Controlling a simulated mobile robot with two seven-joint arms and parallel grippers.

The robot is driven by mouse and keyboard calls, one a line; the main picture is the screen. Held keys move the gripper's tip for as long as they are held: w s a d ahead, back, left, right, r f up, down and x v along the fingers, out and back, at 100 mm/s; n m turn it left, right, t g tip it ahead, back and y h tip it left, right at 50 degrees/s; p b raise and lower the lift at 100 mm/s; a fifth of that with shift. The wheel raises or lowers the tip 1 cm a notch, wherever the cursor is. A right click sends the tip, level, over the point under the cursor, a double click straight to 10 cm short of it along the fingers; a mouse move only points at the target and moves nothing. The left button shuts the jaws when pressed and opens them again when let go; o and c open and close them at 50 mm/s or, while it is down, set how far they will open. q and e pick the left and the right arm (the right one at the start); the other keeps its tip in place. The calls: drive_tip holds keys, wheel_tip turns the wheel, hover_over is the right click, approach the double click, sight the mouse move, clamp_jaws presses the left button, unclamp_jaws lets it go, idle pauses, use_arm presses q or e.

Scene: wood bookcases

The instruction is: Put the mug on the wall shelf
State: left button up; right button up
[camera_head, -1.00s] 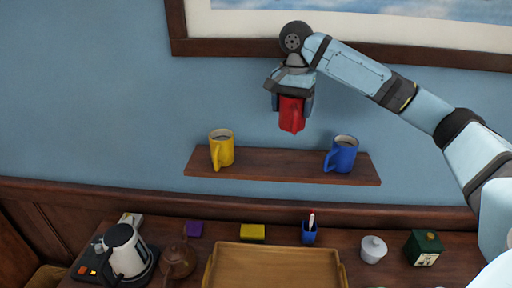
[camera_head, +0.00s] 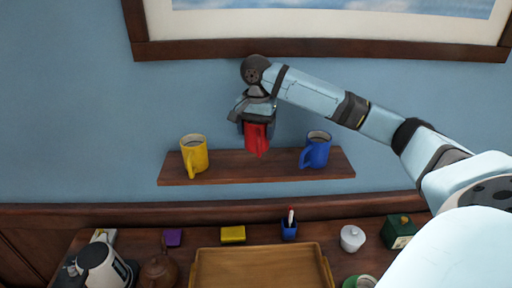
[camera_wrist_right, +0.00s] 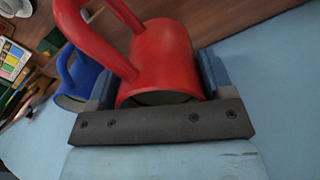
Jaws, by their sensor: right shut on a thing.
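The red mug (camera_head: 257,138) is in my right gripper (camera_head: 257,122), between the yellow and blue mugs in the head view. The right gripper is shut on it, pointing down. The mug's lower end overlaps the wall shelf (camera_head: 230,166) in the picture; I cannot tell whether it touches the board. In the right wrist view the red mug (camera_wrist_right: 170,60) sits between the two fingers, its handle toward the upper left. The wooden wall shelf also holds a yellow mug (camera_head: 195,155) at its left and a blue mug (camera_head: 317,150) at its right. My left gripper is not in view.
Below the shelf, a counter holds a wooden tray (camera_head: 205,256), a kettle (camera_head: 100,268), a brown teapot (camera_head: 158,272), a blue pen cup (camera_head: 289,231), a white lidded pot (camera_head: 352,238) and a green box (camera_head: 398,232). A framed picture (camera_head: 320,50) hangs above.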

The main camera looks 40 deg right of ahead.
wheel_tip(320, 180, down, 6)
drive_tip(key=shift+r+p, duration=0.2)
drive_tip(key=shift+p, duration=0.2)
drive_tip(key=shift+f, duration=0.25)
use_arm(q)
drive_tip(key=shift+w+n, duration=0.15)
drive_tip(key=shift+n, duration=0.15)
use_arm(e)
drive_tip(key=shift+f, duration=0.15)
drive_tip(key=o, duration=1)
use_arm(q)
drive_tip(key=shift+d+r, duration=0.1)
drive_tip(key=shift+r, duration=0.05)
use_arm(e)
drive_tip(key=shift+o, duration=0.4)
use_arm(q)
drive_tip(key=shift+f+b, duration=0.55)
drive_tip(key=shift+b, duration=0.4)
use_arm(e)
wheel_tip(320, 180, up, 12)
drive_tip(key=shift+r, duration=0.2)
